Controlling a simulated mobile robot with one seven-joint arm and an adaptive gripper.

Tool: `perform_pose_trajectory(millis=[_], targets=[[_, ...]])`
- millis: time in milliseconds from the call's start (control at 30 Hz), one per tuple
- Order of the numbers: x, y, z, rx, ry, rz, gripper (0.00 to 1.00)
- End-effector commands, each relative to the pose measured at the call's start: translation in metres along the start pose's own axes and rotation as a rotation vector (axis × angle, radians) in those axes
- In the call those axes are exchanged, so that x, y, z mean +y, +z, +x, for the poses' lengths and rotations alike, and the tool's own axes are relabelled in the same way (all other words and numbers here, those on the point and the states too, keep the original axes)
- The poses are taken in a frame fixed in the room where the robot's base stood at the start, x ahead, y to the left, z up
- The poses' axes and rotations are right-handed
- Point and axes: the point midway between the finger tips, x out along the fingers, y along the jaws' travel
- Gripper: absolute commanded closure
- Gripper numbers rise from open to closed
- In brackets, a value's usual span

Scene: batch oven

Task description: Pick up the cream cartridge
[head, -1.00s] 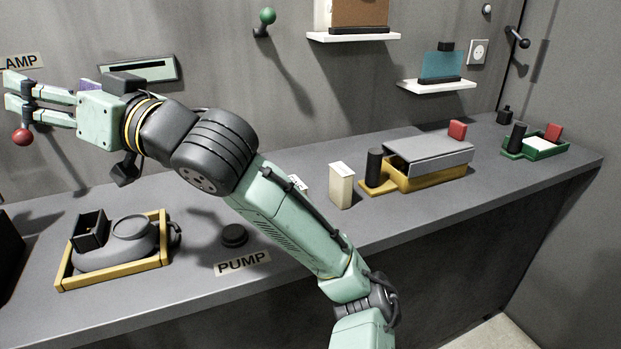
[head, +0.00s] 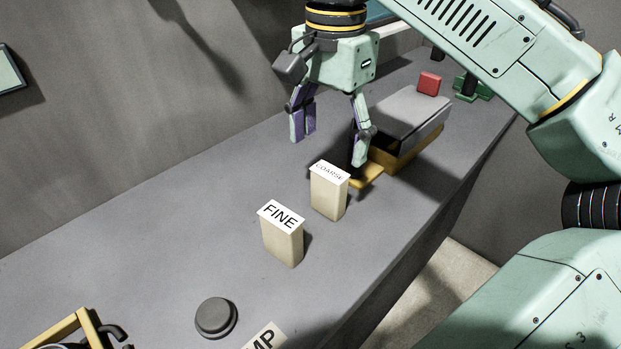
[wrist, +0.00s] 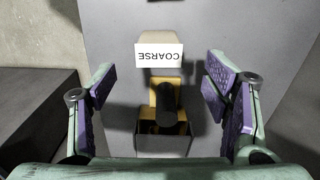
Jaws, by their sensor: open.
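Two upright cream cartridges stand on the grey counter. One is labelled FINE (head: 283,243); the other, labelled COARSE (head: 328,196), stands behind it to the right. My gripper (head: 330,145) points down, open and empty, above and behind the COARSE cartridge, near a black post on a yellow base. In the wrist view the COARSE cartridge (wrist: 160,38) is at top centre, ahead of the spread fingers. The black post (wrist: 172,104) is between the fingers in that picture; its distance below them is unclear. The FINE cartridge is not in the wrist view.
A dark round button (head: 216,317) is at front left. The counter left of the cartridges is clear.

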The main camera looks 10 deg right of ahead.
Motion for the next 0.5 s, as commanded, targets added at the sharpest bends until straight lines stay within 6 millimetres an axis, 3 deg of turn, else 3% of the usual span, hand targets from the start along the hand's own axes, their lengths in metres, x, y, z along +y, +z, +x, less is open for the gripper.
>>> perform_pose_trajectory(millis=[200,500], targets=[[0.002,0.0,0.035,-0.006,0.004,0.003,0.3],[0.001,0.0,0.061,-0.003,0.003,0.003,0.3]])
